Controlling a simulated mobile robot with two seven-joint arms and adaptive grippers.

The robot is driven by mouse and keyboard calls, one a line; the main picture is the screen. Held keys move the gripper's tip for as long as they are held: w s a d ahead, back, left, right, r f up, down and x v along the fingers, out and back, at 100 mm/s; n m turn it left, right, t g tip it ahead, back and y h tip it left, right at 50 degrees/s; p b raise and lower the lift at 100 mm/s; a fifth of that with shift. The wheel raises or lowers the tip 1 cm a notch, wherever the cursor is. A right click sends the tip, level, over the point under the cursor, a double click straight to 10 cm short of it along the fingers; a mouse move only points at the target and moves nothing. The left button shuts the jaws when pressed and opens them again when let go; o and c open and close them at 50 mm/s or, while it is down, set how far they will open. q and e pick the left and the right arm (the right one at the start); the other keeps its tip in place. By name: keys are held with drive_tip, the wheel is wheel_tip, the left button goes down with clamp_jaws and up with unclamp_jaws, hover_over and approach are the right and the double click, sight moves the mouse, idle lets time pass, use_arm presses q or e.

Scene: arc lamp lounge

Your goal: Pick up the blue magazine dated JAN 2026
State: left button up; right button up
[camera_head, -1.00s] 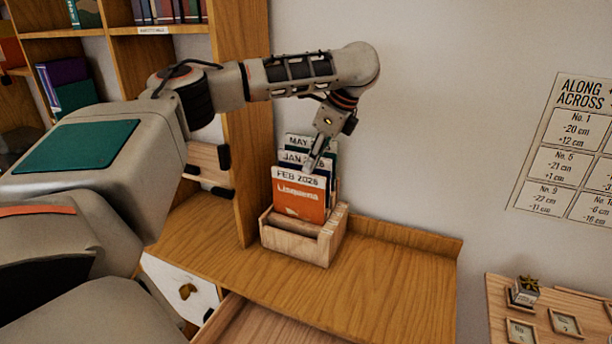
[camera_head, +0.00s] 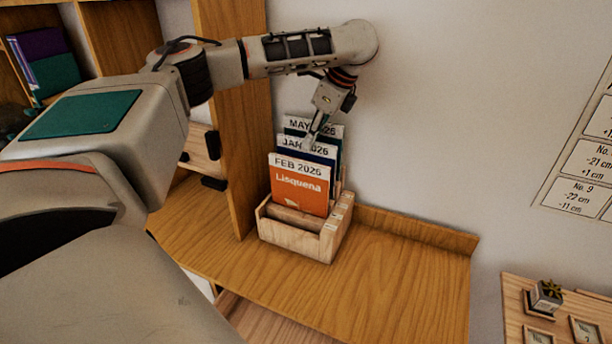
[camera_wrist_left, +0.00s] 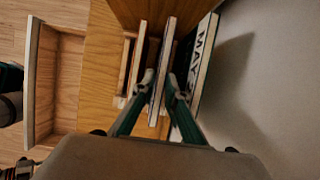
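The blue magazine labelled JAN 2026 (camera_head: 290,147) stands upright in the middle of a wooden holder (camera_head: 296,246), mostly hidden behind the orange FEB 2026 magazine (camera_head: 300,190). My left gripper (camera_head: 312,139) points down at its top edge and covers part of the date. In the left wrist view, my left gripper (camera_wrist_left: 161,80) is open, its two fingers on either side of the middle magazine (camera_wrist_left: 162,60). They are close to its faces; contact cannot be made out.
The MAY magazine (camera_head: 305,125) stands behind, close to the wall; it also shows in the left wrist view (camera_wrist_left: 204,58). A wooden upright (camera_head: 245,120) rises left of the holder. The desk top (camera_head: 400,275) is clear to the right. A wall chart (camera_head: 585,165) hangs right.

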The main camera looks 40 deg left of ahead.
sight(306, 151)
use_arm(q)
drive_tip(key=x, duration=0.4)
drive_tip(key=shift+a+f, duration=0.15)
drive_tip(key=shift+f, duration=0.25)
idle(0.4)
drive_tip(key=shift+c, duration=0.3)
clamp_jaws()
drive_tip(key=shift+w, duration=0.1)
drive_tip(key=shift+r, duration=0.15)
